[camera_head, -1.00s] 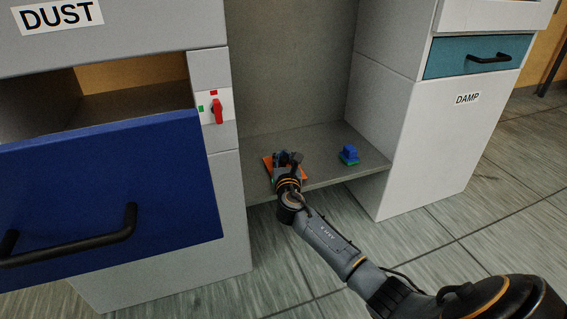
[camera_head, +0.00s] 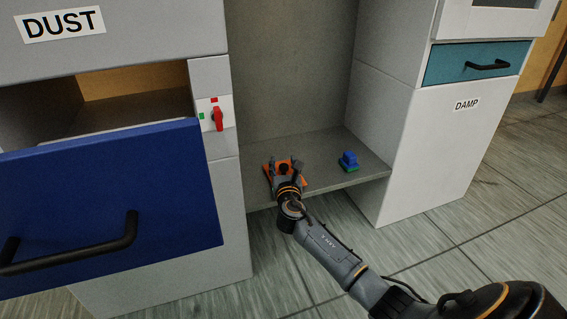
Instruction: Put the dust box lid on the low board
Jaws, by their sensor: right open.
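An orange lid-like piece (camera_head: 269,169) lies on the low board (camera_head: 325,184), the grey shelf between the two cabinets. I take it for the dust box lid; a black knob shows on it, and a little green shows at its edge. My right gripper (camera_head: 285,168) is open at this piece, its fingers apart on either side of the knob. The gripper hides part of the piece. My left gripper is not in view.
A small blue and green block (camera_head: 348,161) sits on the board to the right. The blue drawer (camera_head: 110,190) under the DUST label stands open at left. A red switch handle (camera_head: 217,117) is on the left cabinet. A teal drawer (camera_head: 478,60) is shut at right.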

